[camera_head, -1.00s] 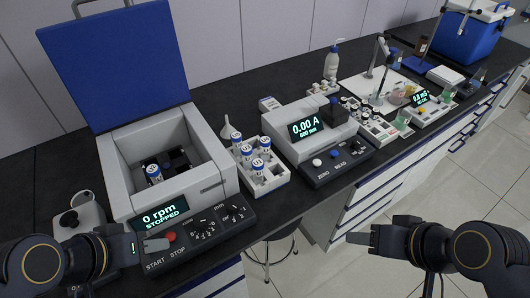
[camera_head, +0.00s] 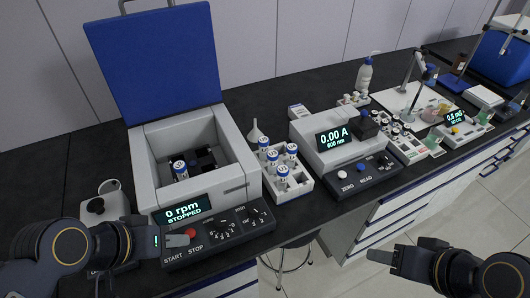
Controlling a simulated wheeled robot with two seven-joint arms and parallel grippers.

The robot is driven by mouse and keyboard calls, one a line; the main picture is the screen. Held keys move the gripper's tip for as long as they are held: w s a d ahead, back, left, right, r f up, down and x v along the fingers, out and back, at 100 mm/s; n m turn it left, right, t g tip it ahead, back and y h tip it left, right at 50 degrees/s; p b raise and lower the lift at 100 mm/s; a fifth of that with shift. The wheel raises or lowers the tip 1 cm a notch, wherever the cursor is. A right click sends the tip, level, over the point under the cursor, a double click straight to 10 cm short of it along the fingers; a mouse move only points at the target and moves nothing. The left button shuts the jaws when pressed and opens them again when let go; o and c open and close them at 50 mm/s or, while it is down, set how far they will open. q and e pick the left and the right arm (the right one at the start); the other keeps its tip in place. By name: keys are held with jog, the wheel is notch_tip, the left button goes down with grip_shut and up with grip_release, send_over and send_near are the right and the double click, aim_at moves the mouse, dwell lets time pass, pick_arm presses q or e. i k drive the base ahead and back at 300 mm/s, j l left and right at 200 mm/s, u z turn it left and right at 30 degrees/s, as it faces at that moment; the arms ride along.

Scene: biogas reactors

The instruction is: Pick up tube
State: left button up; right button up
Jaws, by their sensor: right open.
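Several white tubes with blue numbered caps stand upright in a white rack (camera_head: 296,190) in the middle of the bench; one is the front tube (camera_head: 282,178). Another capped tube (camera_head: 180,171) sits inside the open centrifuge (camera_head: 150,168), left of its dark rotor (camera_head: 205,157). My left gripper (camera_head: 178,241) is in front of the centrifuge's control panel, near the red knob, with no tube at it; its jaw gap is not clear. My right gripper (camera_head: 381,256) is open and empty over the floor in front of the bench, well away from the rack.
The centrifuge's blue lid (camera_head: 160,60) stands raised; its display reads 0 rpm, stopped. A photometer (camera_head: 330,140) stands right of the rack, a funnel (camera_head: 255,132) behind it. A stool (camera_head: 285,265) is under the bench front. Further right are a sensor stand, bottles and a blue box (camera_head: 502,58).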

aim_at(273, 155)
jog(key=i+l, duration=0.1)
jog(key=l, duration=0.2)
jog(key=l+u, duration=0.1)
jog(key=u, duration=0.3)
jog(key=i+l+u, duration=0.1)
jog(key=u, duration=0.25)
jog(key=l+u, duration=0.2)
jog(key=u, duration=1)
